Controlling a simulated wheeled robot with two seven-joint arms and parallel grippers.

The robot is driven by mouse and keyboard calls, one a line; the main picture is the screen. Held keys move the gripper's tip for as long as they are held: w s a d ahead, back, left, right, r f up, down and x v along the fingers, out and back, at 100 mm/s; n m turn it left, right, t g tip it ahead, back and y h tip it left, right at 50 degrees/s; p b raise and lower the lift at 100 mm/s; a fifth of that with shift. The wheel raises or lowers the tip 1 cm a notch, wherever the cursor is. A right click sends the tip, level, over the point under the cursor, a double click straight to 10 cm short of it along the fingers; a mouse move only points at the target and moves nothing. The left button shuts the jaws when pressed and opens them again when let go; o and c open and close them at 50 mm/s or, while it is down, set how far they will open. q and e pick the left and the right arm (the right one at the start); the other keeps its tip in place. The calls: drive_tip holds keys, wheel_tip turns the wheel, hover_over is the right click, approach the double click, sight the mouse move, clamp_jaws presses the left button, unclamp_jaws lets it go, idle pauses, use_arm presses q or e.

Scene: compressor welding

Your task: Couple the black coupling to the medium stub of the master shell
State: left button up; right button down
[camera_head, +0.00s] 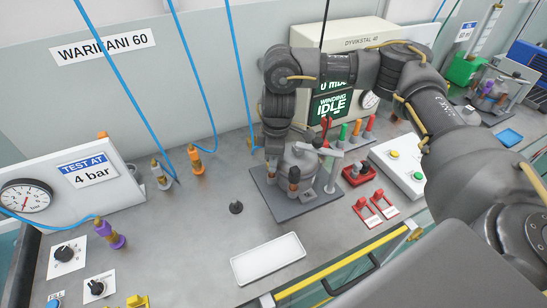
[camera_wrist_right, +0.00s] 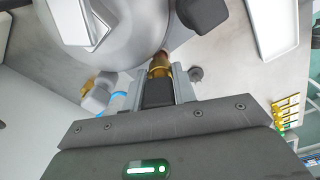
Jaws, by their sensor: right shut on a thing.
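The master shell (camera_head: 300,165) is a silver dome on a dark square plate (camera_head: 318,207), mid-bench. In the wrist view its rounded silver wall (camera_wrist_right: 130,45) fills the top. My right gripper (camera_head: 272,150) reaches down at the shell's left rear side, its fingers mostly hidden in the head view. In the wrist view my right gripper (camera_wrist_right: 160,88) is shut on the black coupling (camera_wrist_right: 158,93). The coupling's brass end (camera_wrist_right: 159,69) points at the shell and meets or nearly meets a copper-coloured stub (camera_wrist_right: 161,54). I cannot tell whether it is seated. My left gripper is not in view.
Grey (camera_head: 162,176), orange (camera_head: 196,161) and purple (camera_head: 110,234) couplings stand on the bench at left. A small black peg (camera_head: 236,207) and a white tray (camera_head: 268,258) are near the shell. A red block (camera_head: 358,174) and button box (camera_head: 396,165) lie to the right.

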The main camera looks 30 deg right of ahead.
idle(0.8)
drive_tip(key=c, duration=1.1)
unclamp_jaws()
drive_tip(key=shift+o, duration=0.2)
drive_tip(key=r, duration=1)
drive_tip(key=shift+s+d+r, duration=0.25)
drive_tip(key=shift+r, duration=0.15)
